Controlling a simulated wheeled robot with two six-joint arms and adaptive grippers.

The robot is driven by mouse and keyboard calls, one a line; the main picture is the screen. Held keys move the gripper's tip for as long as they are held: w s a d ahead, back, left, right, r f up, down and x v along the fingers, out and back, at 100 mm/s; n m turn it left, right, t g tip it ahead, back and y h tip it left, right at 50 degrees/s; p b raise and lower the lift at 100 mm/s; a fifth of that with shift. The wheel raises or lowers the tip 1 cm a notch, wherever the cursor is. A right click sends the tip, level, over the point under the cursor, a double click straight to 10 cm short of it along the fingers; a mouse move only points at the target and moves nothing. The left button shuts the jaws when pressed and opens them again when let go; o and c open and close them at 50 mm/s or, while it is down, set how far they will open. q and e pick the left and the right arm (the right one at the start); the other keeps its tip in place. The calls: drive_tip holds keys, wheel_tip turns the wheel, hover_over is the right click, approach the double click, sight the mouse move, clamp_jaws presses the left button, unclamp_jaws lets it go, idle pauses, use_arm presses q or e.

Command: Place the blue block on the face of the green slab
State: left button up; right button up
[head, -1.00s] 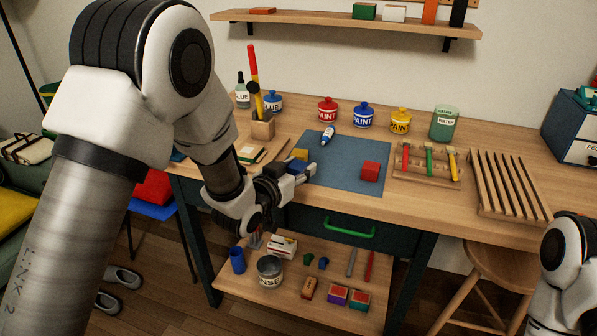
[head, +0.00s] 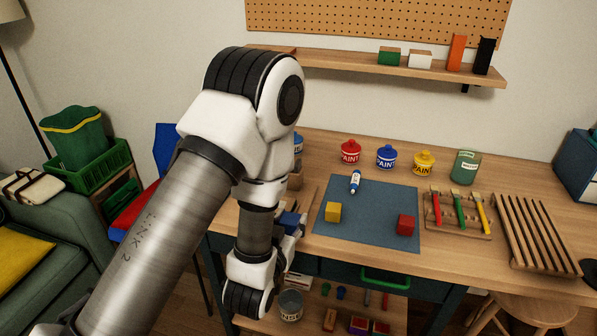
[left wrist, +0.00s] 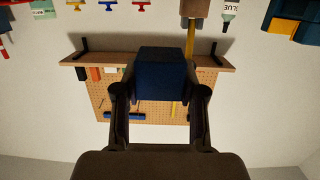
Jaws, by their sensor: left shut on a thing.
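My left gripper (head: 300,224) is shut on the blue block (head: 289,221), just left of the blue mat in the head view. The arm partly hides the block there. In the left wrist view the dark blue block (left wrist: 160,75) sits between the two fingers. A green slab (head: 389,57) stands on the wall shelf (head: 345,65), left of a white slab (head: 420,59). The left gripper is well below the shelf and apart from the slab. My right gripper is not in view.
A yellow block (head: 333,212) and a red block (head: 406,225) sit on the blue mat (head: 365,225). Paint pots (head: 387,156) and a brush rack (head: 458,214) stand on the table. Orange (head: 456,53) and black (head: 484,56) slabs stand upright on the shelf.

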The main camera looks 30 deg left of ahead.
use_arm(q)
drive_tip(key=shift+s+a+r+p, duration=0.1)
drive_tip(key=shift+s+a+p, duration=0.2)
drive_tip(key=shift+p, duration=0.25)
drive_tip(key=shift+s+f, duration=0.1)
drive_tip(key=shift+f, duration=0.15)
drive_tip(key=w+f+b, duration=0.1)
drive_tip(key=b, duration=0.5)
drive_tip(key=shift+a+f, duration=0.15)
drive_tip(key=shift+a, duration=0.05)
drive_tip(key=w+a, duration=0.2)
drive_tip(key=w, duration=0.1)
drive_tip(key=w+a+b, duration=0.1)
drive_tip(key=w+a, duration=0.2)
drive_tip(key=w, duration=0.1)
drive_tip(key=w+a+b, duration=0.1)
drive_tip(key=w+a, duration=0.2)
drive_tip(key=shift+w+a, duration=0.15)
drive_tip(key=shift+a, duration=0.1)
drive_tip(key=f, duration=0.3)
drive_tip(key=shift+w+a+f, duration=0.2)
drive_tip(key=shift+w+f, duration=0.1)
drive_tip(key=shift+w, duration=0.1)
drive_tip(key=shift+w+f, duration=0.1)
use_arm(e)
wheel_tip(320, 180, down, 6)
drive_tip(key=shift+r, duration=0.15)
